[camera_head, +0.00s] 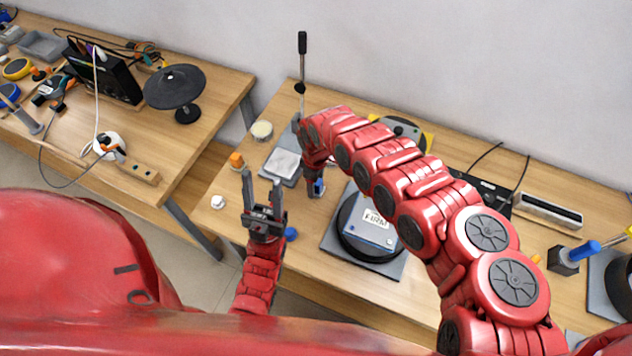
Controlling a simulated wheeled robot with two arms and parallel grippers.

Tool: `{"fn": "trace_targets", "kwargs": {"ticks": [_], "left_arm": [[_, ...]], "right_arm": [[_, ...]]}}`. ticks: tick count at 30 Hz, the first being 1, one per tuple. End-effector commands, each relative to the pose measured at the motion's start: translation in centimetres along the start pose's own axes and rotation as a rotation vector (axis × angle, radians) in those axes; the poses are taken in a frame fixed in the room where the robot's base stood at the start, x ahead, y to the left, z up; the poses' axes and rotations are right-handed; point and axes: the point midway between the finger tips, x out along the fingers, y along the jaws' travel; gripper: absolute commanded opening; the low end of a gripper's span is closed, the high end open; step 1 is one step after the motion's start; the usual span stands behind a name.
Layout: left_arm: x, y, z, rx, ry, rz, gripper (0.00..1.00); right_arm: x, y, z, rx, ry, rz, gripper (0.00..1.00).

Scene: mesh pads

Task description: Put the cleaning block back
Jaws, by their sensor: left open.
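I cannot tell for sure which item is the cleaning block. A small blue piece (319,187) shows at the tip of my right gripper (315,186), which points down over the table behind the labelled plate. Whether those fingers are closed on it is too small to tell. A grey-blue plate with a white label reading "FIRM" (366,228) sits on a round black pad on a grey base (340,250). My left gripper (262,178) is open and empty, fingers pointing away from me, over the table's left part.
A grey pad with a pale top (283,163) lies left of my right gripper, near an upright rod (302,65). An orange piece (236,160), a white knob (218,202) and a blue knob (290,234) are near my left gripper. A blue-handled tool (578,252) stands right.

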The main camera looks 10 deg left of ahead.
Motion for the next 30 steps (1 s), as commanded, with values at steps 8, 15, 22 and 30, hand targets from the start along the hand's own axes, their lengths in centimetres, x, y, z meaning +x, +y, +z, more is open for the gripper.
{"fn": "trace_targets", "kwargs": {"ticks": [8, 15, 22, 30], "left_arm": [[0.4, 0.0, -0.1, 0.0, 0.0, 0.0, 0.5], [-0.1, 0.0, 0.0, 0.0, 0.0, 0.0, 0.5], [-0.9, 0.1, 0.1, 0.0, 0.0, 0.0, 0.5], [-1.7, 0.1, 0.3, 0.0, 0.0, 0.0, 0.5]], "right_arm": [[-0.4, 0.0, 0.0, 0.0, 0.0, 0.0, 0.66], [-2.8, 0.2, -0.1, -0.001, 0.003, 0.003, 0.66], [-6.9, 0.3, 0.2, 0.001, -0.003, 0.005, 0.66], [-11.4, 0.3, 0.0, 0.002, 0.001, 0.005, 0.66]]}}
